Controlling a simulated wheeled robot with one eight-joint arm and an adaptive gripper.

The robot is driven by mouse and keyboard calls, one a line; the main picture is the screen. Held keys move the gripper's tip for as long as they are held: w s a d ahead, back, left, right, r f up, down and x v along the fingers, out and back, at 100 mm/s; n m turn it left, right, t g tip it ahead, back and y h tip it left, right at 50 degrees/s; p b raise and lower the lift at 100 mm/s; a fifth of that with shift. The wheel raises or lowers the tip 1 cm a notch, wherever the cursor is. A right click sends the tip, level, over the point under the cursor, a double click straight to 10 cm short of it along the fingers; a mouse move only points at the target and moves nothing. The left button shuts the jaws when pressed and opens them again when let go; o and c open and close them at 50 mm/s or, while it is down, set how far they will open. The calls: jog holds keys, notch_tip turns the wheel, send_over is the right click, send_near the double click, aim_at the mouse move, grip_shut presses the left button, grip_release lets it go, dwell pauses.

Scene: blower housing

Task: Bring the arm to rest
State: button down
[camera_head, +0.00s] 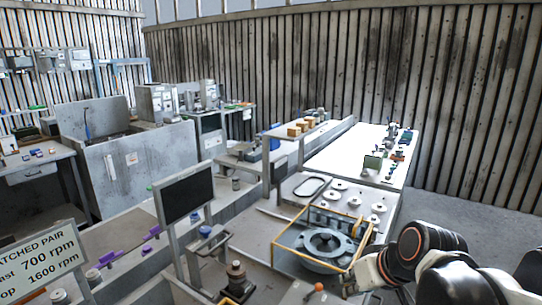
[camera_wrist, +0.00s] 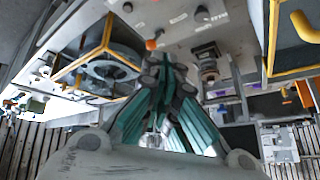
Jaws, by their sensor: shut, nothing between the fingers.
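My arm (camera_head: 440,262) enters the head view at the lower right, dark with an orange ring. Its pale end with my gripper (camera_head: 352,282) is by the right front corner of the yellow-framed blower housing (camera_head: 322,246); its fingers are hard to make out there. In the wrist view, my gripper (camera_wrist: 166,68) has its teal-padded fingers closed together at the tips, with nothing held. The round housing also shows in the wrist view (camera_wrist: 108,72), left of the fingers and apart from them.
An orange knob (camera_head: 319,287) is on the bench near my gripper. A dark cylindrical device (camera_head: 237,278) and a black monitor (camera_head: 187,192) stand to the left. A white table (camera_head: 335,160) with small parts is behind. Grey floor (camera_head: 480,215) is open at the right.

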jog(key=s+d+f+m+h+b, duration=0.1)
jog(key=s+d+f+h+b, duration=0.1)
jog(key=s, duration=0.8)
jog(key=shift+s+m+t+h+b, duration=0.15)
jog(key=shift+m+t+h+b, duration=0.2)
jog(key=shift+b, duration=0.25)
jog(key=shift+d, duration=0.1)
